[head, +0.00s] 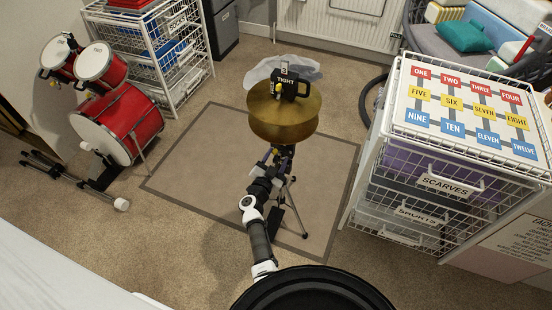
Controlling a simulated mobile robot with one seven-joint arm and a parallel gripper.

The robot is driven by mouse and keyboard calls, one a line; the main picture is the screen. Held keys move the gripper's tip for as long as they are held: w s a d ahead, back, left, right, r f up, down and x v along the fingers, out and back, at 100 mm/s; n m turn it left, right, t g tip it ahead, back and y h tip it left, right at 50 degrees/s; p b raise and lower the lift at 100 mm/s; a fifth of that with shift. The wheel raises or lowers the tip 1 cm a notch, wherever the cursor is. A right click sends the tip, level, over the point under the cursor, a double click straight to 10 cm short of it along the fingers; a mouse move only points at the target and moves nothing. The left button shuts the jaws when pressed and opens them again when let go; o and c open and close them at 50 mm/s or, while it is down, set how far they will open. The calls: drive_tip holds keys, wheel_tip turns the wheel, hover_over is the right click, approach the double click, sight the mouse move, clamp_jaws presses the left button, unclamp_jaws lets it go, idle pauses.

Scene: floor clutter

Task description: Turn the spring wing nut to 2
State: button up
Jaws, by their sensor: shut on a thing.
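A pair of brass cymbals (283,113) sits on a stand with thin tripod legs (300,217). A black plate (291,86) marked "TIGHT", with a white tab reading "3" above it, stands over the top cymbal. A small yellow part shows at its left. My arm reaches up from the bottom, and my gripper (279,153) is at the stand just below the cymbals' near edge. It is shut on a small part there, seemingly the spring wing nut. The fingertips and the nut are too small and too covered to make out, so its setting cannot be read.
The stand is on a bordered mat (195,165). A red drum set (118,122) and a fallen stand (75,180) lie left. A white wire drawer unit (420,185) stands close on the right. A translucent bag (262,70) is behind the cymbals. The mat's left side is clear.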

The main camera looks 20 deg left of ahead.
drive_tip(key=m, duration=0.6)
drive_tip(key=shift+m, duration=0.3)
drive_tip(key=m+b, duration=0.2)
drive_tip(key=m, duration=0.4)
drive_tip(key=shift+m, duration=0.3)
drive_tip(key=o, duration=1)
drive_tip(key=s+p, duration=0.2)
drive_tip(key=s, duration=0.5)
drive_tip(key=s+p, duration=0.2)
drive_tip(key=s, duration=0.5)
drive_tip(key=shift+a, duration=0.2)
drive_tip(key=shift+w, duration=0.1)
